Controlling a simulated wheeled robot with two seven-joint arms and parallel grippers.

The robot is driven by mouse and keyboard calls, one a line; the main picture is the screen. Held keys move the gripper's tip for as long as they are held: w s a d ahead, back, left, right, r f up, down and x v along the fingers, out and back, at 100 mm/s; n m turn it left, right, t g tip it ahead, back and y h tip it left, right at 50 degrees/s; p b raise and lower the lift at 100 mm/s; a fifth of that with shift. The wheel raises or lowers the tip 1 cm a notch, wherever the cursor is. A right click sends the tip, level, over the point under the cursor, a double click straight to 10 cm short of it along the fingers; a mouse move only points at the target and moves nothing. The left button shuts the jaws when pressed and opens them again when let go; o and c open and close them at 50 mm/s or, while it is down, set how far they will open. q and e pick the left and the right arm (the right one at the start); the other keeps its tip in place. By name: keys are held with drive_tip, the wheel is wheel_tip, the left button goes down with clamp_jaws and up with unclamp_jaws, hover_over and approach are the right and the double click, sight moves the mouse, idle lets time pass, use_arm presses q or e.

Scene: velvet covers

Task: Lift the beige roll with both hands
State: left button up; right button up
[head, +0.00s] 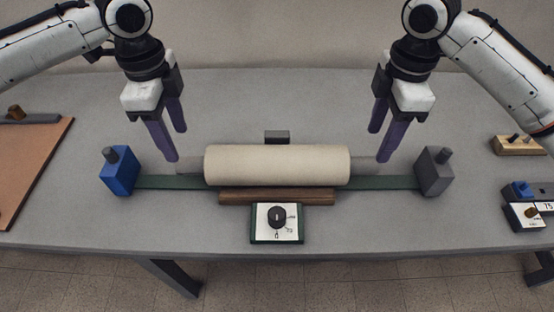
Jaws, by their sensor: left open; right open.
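The beige roll (277,166) lies level across the middle of the table, with a narrower grey end sticking out on each side. My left gripper (178,146) is open and empty, pointing down above and behind the roll's left end. My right gripper (379,146) is open and empty, pointing down above and behind the roll's right end. In the picture the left fingertips come close to the left grey end; I cannot tell whether they touch it.
A blue block (118,172) and a grey block (434,171) stand at the ends of a green strip (390,183). A wooden bar (277,197) and a dial box (277,223) sit in front. A brown board (32,160) lies left; small devices (523,205) stand right.

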sight(185, 159)
use_arm(q)
wheel_tip(185, 159, down, 10)
drive_tip(key=shift+w+f, duration=0.1)
drive_tip(key=shift+f, duration=0.1)
use_arm(e)
wheel_tip(185, 159, down, 10)
drive_tip(key=shift+w+f, duration=0.1)
drive_tip(key=shift+f, duration=0.15)
use_arm(q)
drive_tip(key=shift+c, duration=0.5)
use_arm(e)
drive_tip(key=shift+c, duration=0.4)
use_arm(q)
clamp_jaws()
use_arm(e)
clamp_jaws()
use_arm(q)
drive_tip(key=shift+w+r, duration=0.1)
drive_tip(key=shift+r, duration=0.05)
use_arm(e)
drive_tip(key=shift+r, duration=0.15)
